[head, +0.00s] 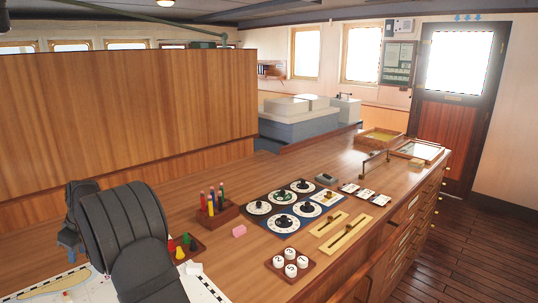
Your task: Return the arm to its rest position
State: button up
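My arm's dark grey links stand at the lower left in the head view, over the near left part of the wooden desk. A small blue-grey part at the end of my arm, which looks like my gripper (69,240), shows at the left edge of the links, above the desk. It is small and partly hidden by my arm, so I cannot tell whether it is open or shut. I see nothing clearly held in it.
Close to my arm are a chart (68,287), coloured pegs on a board (191,242) and a pen rack (217,213). A wooden partition (120,110) rises behind.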

jog(key=w+d+r, duration=0.2)
jog(key=w+d, duration=0.1)
jog(key=d, duration=0.6)
jog(key=w+d+r, duration=0.3)
jog(key=w+d, duration=0.1)
jog(key=d, duration=0.5)
jog(key=shift+a, duration=0.1)
